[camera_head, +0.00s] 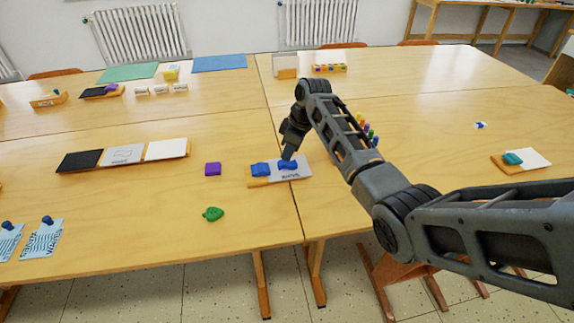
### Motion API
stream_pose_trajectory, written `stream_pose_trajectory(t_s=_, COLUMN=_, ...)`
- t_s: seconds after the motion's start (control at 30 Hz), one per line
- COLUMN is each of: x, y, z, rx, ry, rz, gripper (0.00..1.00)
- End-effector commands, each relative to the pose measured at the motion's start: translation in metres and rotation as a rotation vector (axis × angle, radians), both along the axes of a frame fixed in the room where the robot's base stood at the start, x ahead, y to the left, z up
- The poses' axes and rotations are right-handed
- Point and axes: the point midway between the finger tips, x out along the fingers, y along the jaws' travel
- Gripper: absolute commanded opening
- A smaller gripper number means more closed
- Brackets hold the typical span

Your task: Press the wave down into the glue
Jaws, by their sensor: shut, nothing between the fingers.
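A small blue wave-shaped piece (288,165) lies on a grey-white card with dark lettering (299,174). The card is on an orange-edged board (258,183) near the front of the table. A blue block (260,170) sits on the board just left of the wave. My gripper (287,156) points down at the wave's upper edge, shut and empty. Its tips look to be at or just above the wave; I cannot tell whether they touch. No glue is distinguishable under the wave.
A purple block (213,169) and a green leaf shape (213,214) lie left of the board. A tray with black, patterned and white panels (123,154) is farther left. Several coloured pegs (368,133) stand behind my arm. A white card with a teal piece (513,159) is at right.

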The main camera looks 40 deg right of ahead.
Motion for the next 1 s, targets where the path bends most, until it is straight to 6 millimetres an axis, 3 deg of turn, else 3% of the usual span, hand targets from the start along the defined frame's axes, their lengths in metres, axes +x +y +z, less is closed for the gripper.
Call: stream_pose_trajectory(t_s=1.0, x=0.0, y=0.0, z=-0.013, rx=0.0, ry=0.0, rz=0.0, gripper=0.0)
